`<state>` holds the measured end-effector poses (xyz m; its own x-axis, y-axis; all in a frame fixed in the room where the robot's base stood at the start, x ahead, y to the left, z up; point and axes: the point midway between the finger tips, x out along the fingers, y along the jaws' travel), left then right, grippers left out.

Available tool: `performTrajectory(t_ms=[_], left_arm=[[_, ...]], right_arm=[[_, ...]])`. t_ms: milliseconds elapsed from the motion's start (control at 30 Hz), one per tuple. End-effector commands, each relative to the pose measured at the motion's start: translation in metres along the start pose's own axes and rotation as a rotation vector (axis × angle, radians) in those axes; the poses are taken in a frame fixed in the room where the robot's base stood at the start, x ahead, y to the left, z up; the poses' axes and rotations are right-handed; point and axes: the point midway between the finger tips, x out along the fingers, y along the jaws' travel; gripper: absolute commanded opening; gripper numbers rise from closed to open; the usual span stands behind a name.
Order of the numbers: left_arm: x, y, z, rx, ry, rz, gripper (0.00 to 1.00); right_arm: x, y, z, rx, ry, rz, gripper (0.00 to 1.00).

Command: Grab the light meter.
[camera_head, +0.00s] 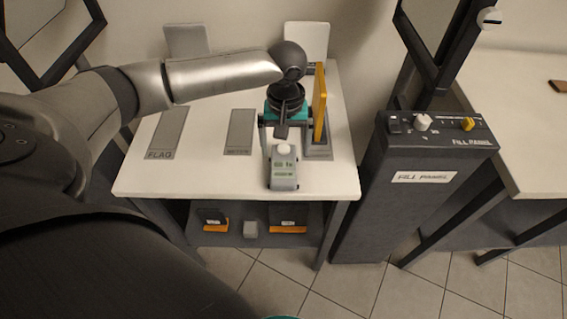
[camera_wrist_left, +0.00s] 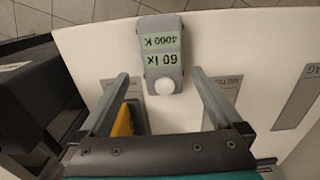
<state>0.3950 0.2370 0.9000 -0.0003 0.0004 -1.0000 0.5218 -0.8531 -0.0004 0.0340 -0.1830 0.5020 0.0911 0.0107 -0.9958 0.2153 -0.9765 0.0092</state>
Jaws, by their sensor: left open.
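The light meter (camera_head: 283,172) is a small grey box with a white dome and a pale green display, lying on the white table near its front edge. In the left wrist view the light meter (camera_wrist_left: 161,45) shows the reading 60 lx, 4060 K. My left gripper (camera_head: 284,140) is open above the table at the meter's dome end. In the left wrist view the fingers of the left gripper (camera_wrist_left: 160,76) lie to either side of the dome, with visible gaps. I cannot tell how far above the meter they are.
A yellow upright panel (camera_head: 320,103) stands close to the right of my left gripper. Grey marked plates, one labelled FLAG (camera_head: 167,135), lie on the table's left half. The fill panel (camera_head: 435,130) stands on a dark pedestal to the right. A lower shelf holds small items.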

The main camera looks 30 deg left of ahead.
Motion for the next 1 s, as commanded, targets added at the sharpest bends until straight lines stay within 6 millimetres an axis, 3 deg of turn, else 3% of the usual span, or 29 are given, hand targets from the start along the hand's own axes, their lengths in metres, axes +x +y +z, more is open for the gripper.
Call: performTrajectory(t_ms=[400, 700, 1000], left_arm=[[0.051, -0.005, 0.003, -0.001, -0.001, -0.001, 1.0], [0.053, -0.005, 0.002, 0.0, 0.0, 0.0, 0.99], [0.053, -0.005, 0.002, 0.0, 0.0, 0.0, 0.65]], right_arm=[[0.019, 0.007, 0.002, 0.004, -0.001, 0.01, 0.5], [0.018, 0.007, 0.002, 0.004, 0.0, 0.01, 0.5], [0.018, 0.006, 0.002, 0.002, 0.0, 0.009, 0.5]])
